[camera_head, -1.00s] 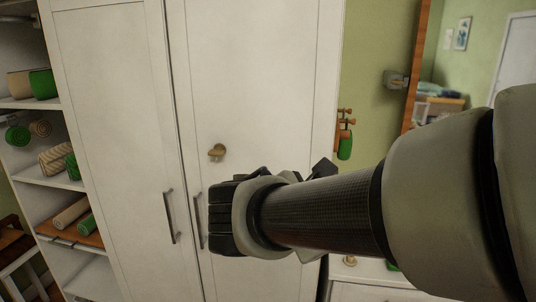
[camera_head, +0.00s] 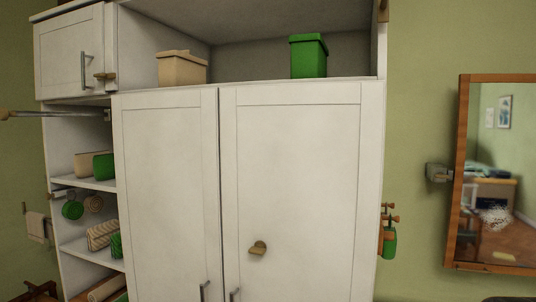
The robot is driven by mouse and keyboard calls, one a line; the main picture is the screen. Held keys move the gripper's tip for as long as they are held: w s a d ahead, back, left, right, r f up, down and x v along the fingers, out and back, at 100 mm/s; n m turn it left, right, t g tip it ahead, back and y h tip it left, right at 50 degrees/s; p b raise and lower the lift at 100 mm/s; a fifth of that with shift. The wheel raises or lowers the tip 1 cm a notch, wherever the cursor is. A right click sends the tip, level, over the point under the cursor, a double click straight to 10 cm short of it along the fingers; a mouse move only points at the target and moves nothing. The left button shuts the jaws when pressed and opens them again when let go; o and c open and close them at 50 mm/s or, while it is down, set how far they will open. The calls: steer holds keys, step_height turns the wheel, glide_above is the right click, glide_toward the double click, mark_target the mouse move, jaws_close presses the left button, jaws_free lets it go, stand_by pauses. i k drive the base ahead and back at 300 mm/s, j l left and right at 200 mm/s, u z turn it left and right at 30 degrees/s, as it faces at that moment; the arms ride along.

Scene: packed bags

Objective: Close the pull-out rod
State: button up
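A thin metal pull-out rod (camera_head: 55,113) runs level at the far left of the head view. Its right end meets a small dark mount (camera_head: 107,115) at the top of the open shelf column, under the small upper cupboard. It sticks out to the left, where a pale tan end shows at the picture's edge. My gripper is not in the current view.
Green and beige boxes sit above. Rolled towels fill the shelves (camera_head: 90,255). A small towel (camera_head: 38,228) hangs at left. A framed mirror (camera_head: 497,180) is at right.

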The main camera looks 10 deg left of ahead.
mark_target(4, 113)
steer(key=u, duration=2.1)
